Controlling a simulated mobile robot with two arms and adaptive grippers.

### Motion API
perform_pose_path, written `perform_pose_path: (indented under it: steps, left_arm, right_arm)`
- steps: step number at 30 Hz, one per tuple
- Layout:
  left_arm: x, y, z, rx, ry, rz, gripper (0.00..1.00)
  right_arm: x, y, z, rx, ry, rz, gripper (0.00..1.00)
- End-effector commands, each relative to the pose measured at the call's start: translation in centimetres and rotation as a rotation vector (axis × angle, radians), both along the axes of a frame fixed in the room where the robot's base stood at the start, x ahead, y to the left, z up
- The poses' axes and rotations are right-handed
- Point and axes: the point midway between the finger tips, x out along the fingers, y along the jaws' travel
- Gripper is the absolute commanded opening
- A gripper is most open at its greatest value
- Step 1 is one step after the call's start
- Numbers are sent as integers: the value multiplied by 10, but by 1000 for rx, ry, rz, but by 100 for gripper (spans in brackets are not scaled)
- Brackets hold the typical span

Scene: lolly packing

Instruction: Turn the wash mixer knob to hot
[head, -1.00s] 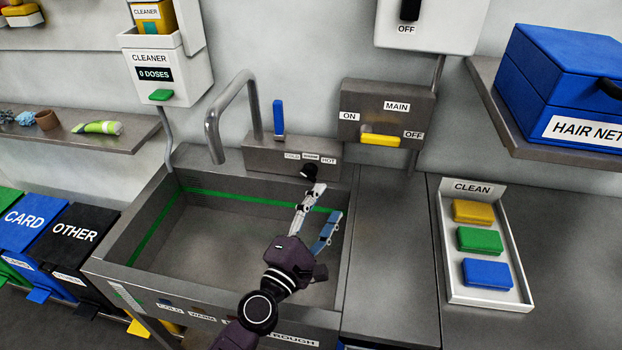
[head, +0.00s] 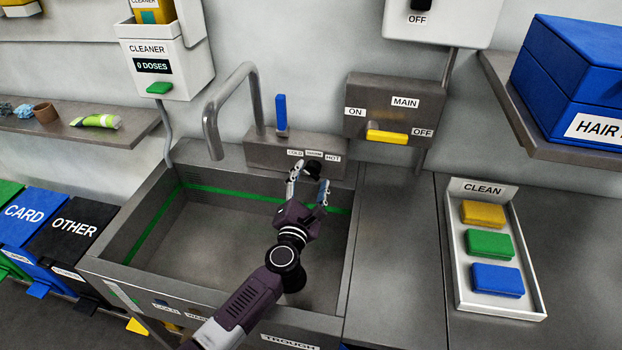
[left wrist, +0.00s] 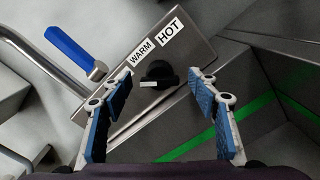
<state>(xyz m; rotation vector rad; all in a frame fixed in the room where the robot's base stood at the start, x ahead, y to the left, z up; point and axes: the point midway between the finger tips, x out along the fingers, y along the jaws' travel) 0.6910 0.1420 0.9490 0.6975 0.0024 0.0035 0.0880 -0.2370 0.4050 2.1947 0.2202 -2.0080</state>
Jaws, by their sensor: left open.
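The black mixer knob (head: 312,168) is on the front of the grey mixer box (head: 262,155), below the COLD, WARM and HOT labels. In the left wrist view the knob (left wrist: 158,75) shows a white pointer mark on its left side, below the WARM label (left wrist: 142,52); the HOT label (left wrist: 171,31) is to the right. My left gripper (head: 307,183) is open, with its fingers just in front of the knob. In the left wrist view its blue-padded fingers (left wrist: 163,100) are on either side of the knob, apart from it. My right gripper is not in view.
A blue lever (head: 280,113) and a curved tap (head: 232,95) stand on the mixer box. The trough (head: 215,235) lies below. A MAIN box with a yellow handle (head: 387,137) is to the right. The CLEAN tray (head: 533,296) holds coloured sponges.

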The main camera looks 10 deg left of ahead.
Motion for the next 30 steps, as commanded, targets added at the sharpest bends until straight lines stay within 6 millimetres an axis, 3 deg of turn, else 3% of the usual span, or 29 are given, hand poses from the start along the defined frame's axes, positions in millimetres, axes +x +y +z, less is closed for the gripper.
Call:
perform_pose_path:
  steps: [7, 18, 30]
  left_arm:
    - [1, 0, 0, 0, -1, -1, 55]
    - [1, 0, 0, 1, -1, -1, 14]
    - [1, -1, 1, 74, 1, -1, 13]
  right_arm:
    - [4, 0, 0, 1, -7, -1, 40]
    - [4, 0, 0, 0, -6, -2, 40]
    - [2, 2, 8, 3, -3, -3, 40]
